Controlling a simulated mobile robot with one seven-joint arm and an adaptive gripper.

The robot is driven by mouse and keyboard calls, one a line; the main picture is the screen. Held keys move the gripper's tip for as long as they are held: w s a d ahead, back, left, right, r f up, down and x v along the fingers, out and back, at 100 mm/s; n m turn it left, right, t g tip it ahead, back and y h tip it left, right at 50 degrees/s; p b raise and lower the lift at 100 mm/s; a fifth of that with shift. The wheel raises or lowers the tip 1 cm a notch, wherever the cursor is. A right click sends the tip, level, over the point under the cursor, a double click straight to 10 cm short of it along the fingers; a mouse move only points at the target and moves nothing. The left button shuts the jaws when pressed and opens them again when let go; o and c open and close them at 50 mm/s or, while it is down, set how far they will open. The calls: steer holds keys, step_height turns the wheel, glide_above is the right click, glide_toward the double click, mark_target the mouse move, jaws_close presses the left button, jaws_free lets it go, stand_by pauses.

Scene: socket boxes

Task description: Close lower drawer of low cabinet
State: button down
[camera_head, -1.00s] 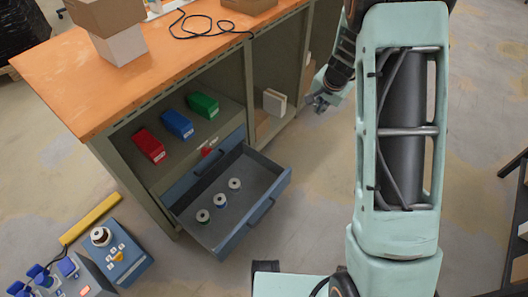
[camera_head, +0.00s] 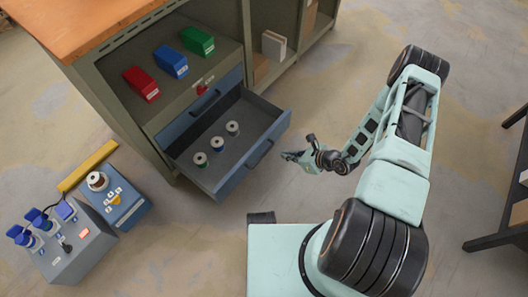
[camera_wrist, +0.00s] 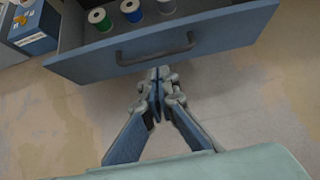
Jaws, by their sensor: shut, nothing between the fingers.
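The low cabinet (camera_head: 110,95) has a grey-green frame and an orange top. Its lower drawer (camera_head: 232,183) is blue and pulled out, with several spools standing inside. In the wrist view the drawer front (camera_wrist: 215,38) and its dark handle (camera_wrist: 155,53) lie just ahead of my gripper. My gripper (camera_head: 287,156) is in front of the drawer, to its right in the head view. In the wrist view my gripper (camera_wrist: 157,72) has its fingertips together, empty, near the drawer's lower edge below the handle. I cannot tell whether it touches the front. Above, another drawer (camera_head: 203,105) is shut.
Red (camera_head: 141,84), blue (camera_head: 171,62) and green (camera_head: 198,41) boxes sit on the open shelf. Grey-blue socket boxes (camera_head: 75,245) stand on the floor left of the drawer. A dark rack (camera_head: 505,235) stands at right. Floor before the drawer is clear.

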mark_target(259, 147)
steer(key=b+x, duration=0.3)
steer(key=x, duration=0.7)
steer(key=shift+f, duration=0.25)
steer(key=shift+w+a+r+b, duration=0.15)
steer(key=shift+w+a+b, duration=0.55)
steer(key=shift+w+a, duration=0.75)
steer(key=shift+s+a, duration=0.1)
steer(key=shift+s, duration=0.05)
steer(key=shift+a, duration=0.1)
